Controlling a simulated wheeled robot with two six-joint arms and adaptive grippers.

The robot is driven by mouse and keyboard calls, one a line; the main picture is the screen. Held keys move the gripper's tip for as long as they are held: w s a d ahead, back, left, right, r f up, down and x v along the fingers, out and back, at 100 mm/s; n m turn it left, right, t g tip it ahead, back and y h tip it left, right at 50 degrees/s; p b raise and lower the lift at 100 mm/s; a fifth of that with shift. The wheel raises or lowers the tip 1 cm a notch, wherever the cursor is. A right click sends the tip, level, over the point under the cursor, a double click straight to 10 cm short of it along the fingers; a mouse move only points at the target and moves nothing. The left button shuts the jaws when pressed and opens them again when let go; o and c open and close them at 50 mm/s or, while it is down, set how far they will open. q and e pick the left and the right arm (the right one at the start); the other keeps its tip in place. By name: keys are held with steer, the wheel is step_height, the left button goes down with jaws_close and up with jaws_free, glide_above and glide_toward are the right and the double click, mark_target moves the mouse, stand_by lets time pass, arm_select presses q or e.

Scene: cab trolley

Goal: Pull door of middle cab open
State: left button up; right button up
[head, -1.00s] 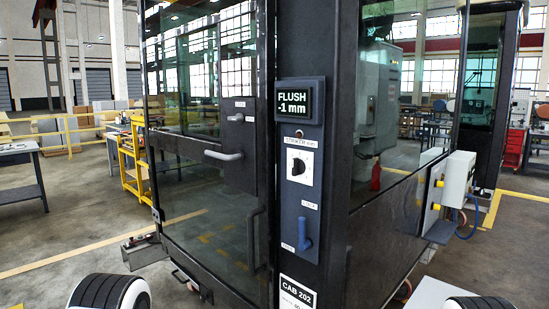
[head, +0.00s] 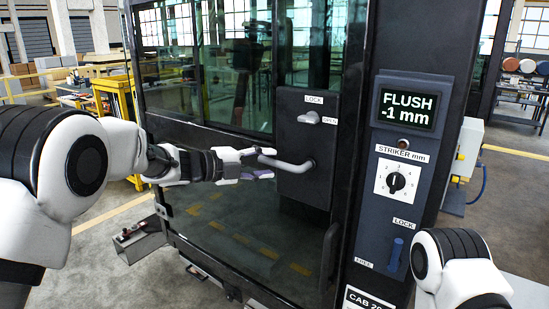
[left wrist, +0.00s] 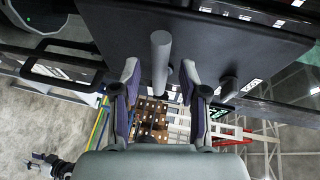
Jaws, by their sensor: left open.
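The cab door (head: 215,215) is a dark-framed glass panel and looks closed against its post. A black latch box (head: 318,180) on it carries a grey lever handle (head: 288,163) that points left, and a small lock knob (head: 312,117) above. My left gripper (head: 258,164) is open at the free end of the lever. In the left wrist view, the lever (left wrist: 161,60) lies between the two spread fingers (left wrist: 162,78), with a gap on both sides; I cannot tell of any contact. My right arm shows at the lower right; its gripper is out of view.
The post panel right of the door has a display (head: 407,107) reading FLUSH -1 mm, a striker dial (head: 397,180) and a blue lock lever (head: 394,254). A black vertical grab bar (head: 330,255) sits below the latch box. A yellow cart (head: 113,100) stands behind at left.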

mark_target(271, 163)
arm_select(q)
steer(key=x, duration=0.3)
steer(key=shift+s+d+r+p, duration=0.1)
steer(key=shift+s+r+p, duration=0.1)
steer(key=shift+p, duration=0.15)
steer(key=shift+w+f, duration=0.15)
steer(key=shift+f, duration=0.05)
steer(key=shift+a, duration=0.35)
steer(key=shift+d, duration=0.2)
jaws_close()
arm_select(e)
steer(key=shift+r, duration=0.65)
